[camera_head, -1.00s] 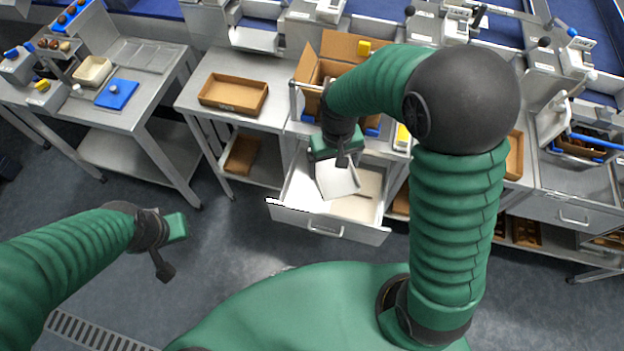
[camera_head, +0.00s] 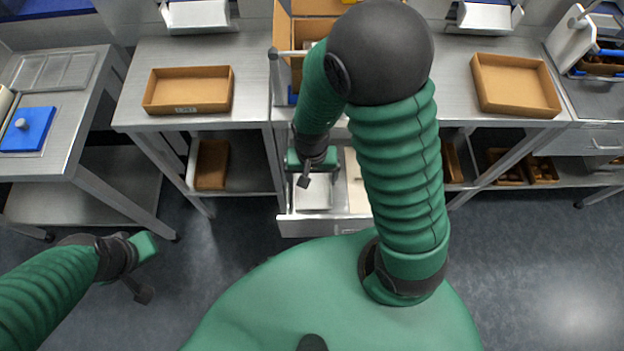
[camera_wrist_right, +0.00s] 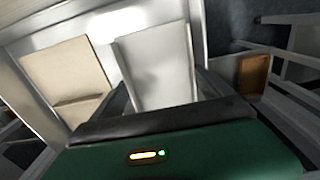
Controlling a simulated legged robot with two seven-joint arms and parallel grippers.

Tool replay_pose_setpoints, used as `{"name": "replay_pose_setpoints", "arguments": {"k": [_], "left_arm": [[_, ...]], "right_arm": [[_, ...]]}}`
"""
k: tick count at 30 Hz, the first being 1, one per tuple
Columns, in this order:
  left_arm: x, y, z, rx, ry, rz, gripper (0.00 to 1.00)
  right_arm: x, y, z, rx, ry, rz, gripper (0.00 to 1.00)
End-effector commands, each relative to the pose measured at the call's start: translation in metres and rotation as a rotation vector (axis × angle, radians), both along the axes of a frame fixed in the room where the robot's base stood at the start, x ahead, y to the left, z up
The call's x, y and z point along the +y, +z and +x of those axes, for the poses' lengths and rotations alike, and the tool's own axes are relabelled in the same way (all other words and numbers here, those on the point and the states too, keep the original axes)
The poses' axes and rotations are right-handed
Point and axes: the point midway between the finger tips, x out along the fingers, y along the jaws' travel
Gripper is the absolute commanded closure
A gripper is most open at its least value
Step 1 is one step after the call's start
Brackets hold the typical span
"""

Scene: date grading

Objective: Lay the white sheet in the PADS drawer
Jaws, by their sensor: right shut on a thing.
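The drawer (camera_head: 328,228) stands pulled open under the middle bench, its front edge facing me. My right gripper (camera_head: 304,182) is over its left part, shut on the white sheet (camera_head: 316,194). In the right wrist view the sheet (camera_wrist_right: 157,66) extends from between the dark fingers over the drawer, beside a beige pad or stack (camera_wrist_right: 68,78). I cannot tell whether the sheet touches the drawer floor. My arm hides part of the drawer, and no PADS label is readable. My left gripper (camera_head: 140,272) is at the lower left, over the floor; its jaw opening is unclear.
Shallow brown trays lie on the bench left (camera_head: 188,90) and right (camera_head: 515,85) of my arm. An open cardboard box (camera_head: 284,50) stands behind the drawer. A blue board (camera_head: 27,128) lies on the left table. Floor around my left gripper is clear.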

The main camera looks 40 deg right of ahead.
Motion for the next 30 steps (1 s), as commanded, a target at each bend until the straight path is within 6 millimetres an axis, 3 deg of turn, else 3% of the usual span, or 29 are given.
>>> {"name": "replay_pose_setpoints", "arguments": {"k": [1, 5, 6, 7, 8, 9, 19, 30], "left_arm": [[-0.001, -0.007, 0.000, 0.000, -0.002, -0.001, 1.00], [-0.001, -0.006, 0.000, 0.000, -0.003, 0.000, 1.00], [-0.001, -0.006, 0.000, 0.000, -0.003, 0.000, 1.00], [-0.001, -0.006, 0.000, 0.000, -0.003, 0.000, 1.00], [-0.001, -0.006, 0.000, 0.000, -0.003, 0.000, 1.00], [-0.001, -0.006, 0.000, 0.000, -0.003, 0.000, 1.00], [-0.001, -0.001, 0.000, 0.000, -0.002, -0.001, 1.00], [0.000, 0.031, 0.000, -0.001, -0.003, 0.000, 1.00]], "right_arm": [[0.002, -0.014, 0.001, -0.001, 0.003, 0.007, 0.48], [-0.001, -0.016, -0.001, 0.003, 0.004, 0.007, 0.47], [-0.001, -0.016, -0.002, 0.005, 0.003, 0.007, 0.53], [-0.001, -0.016, -0.003, 0.008, 0.003, 0.006, 0.52], [0.000, -0.016, -0.003, 0.007, 0.002, 0.006, 0.06], [0.000, -0.016, -0.003, 0.007, 0.002, 0.004, 0.01], [0.003, -0.005, 0.000, -0.003, 0.004, 0.001, 0.00], [0.004, 0.085, 0.002, -0.008, 0.004, 0.003, 0.00]]}}
